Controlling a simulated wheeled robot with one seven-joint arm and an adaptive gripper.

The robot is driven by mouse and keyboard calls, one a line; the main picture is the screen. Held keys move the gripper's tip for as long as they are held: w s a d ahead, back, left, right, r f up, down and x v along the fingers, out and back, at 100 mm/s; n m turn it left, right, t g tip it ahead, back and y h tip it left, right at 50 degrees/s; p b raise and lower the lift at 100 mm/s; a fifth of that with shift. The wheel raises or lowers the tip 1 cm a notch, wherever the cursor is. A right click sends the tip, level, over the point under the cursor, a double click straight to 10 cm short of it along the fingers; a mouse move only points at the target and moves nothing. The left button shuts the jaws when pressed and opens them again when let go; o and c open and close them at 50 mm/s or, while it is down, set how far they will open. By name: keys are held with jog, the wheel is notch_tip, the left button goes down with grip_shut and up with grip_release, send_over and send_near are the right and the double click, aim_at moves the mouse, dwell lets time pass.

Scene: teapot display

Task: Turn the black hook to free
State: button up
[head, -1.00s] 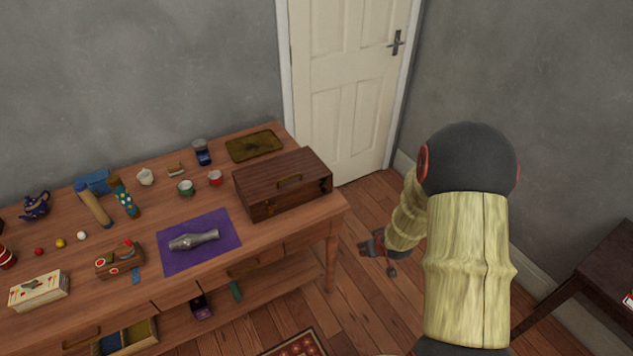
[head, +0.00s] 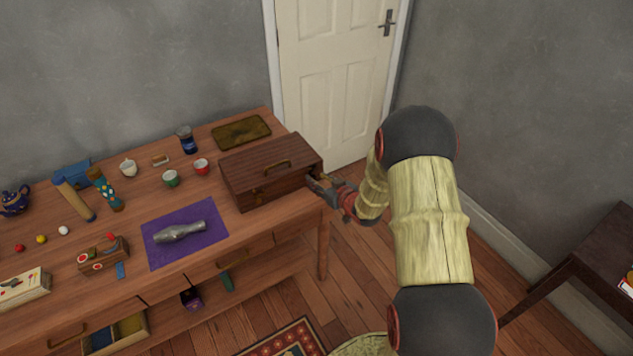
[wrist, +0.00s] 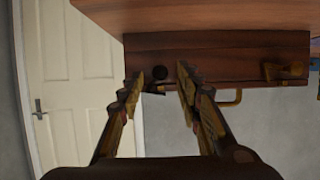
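The wooden box (head: 265,177) stands closed on the right end of the table. My gripper (head: 314,183) is at the box's right end in the head view. In the wrist view, which shows the scene upside down, my gripper (wrist: 168,78) is open. Its two fingers are spread in front of the box's end face (wrist: 220,58). A dark round spot (wrist: 160,73) shows between the fingertips. A small dark piece (wrist: 154,88), perhaps the black hook, lies beside the left fingertip and is partly hidden. I cannot tell whether a finger touches it.
Cups and a dark tray (head: 241,132) stand behind.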

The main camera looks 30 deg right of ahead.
jog(key=shift+x, duration=0.8)
jog(key=c, duration=0.3)
grip_shut()
